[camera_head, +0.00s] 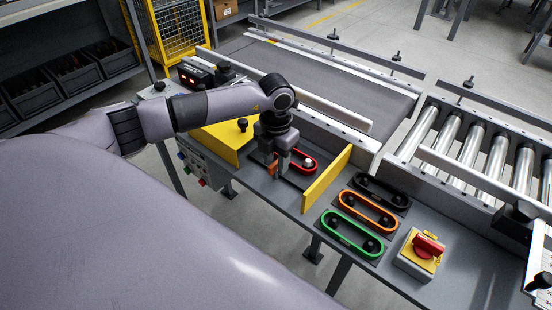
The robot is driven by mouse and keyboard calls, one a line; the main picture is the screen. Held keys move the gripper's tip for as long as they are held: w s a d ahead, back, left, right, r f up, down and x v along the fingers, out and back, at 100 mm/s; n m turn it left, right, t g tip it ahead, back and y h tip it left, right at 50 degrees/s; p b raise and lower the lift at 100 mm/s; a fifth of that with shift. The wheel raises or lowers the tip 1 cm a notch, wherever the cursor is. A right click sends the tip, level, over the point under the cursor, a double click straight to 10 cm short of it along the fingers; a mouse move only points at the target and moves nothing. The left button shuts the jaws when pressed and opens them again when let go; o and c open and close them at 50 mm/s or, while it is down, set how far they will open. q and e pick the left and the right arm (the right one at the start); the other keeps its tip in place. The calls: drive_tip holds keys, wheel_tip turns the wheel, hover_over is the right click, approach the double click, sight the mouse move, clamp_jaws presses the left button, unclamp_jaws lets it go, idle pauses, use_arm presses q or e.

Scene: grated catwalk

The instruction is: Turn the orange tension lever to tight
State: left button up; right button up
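My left gripper (279,171) reaches down over the grey workbench, at the near left end of a red oval belt loop. A small orange piece (271,168), which looks like part of the orange tension lever, shows right against the fingers. The fingers and wrist hide most of it, so its angle and any tight marking cannot be read. I cannot tell whether the fingers are closed on it or only beside it. The red loop (310,170) lies just right of the fingers, with a pale round knob inside. My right gripper is not in view.
A yellow upright plate (326,180) stands right of the gripper, and a yellow sloped cover (222,138) to its left. Black, orange (368,212) and green (349,234) loops lie further right, beside a red rotary switch (428,246). Conveyor rails run behind.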

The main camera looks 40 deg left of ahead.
sight(276, 163)
use_arm(q)
wheel_tip(276, 163, up, 7)
drive_tip(key=shift+r, duration=0.1)
idle(0.3)
idle(0.4)
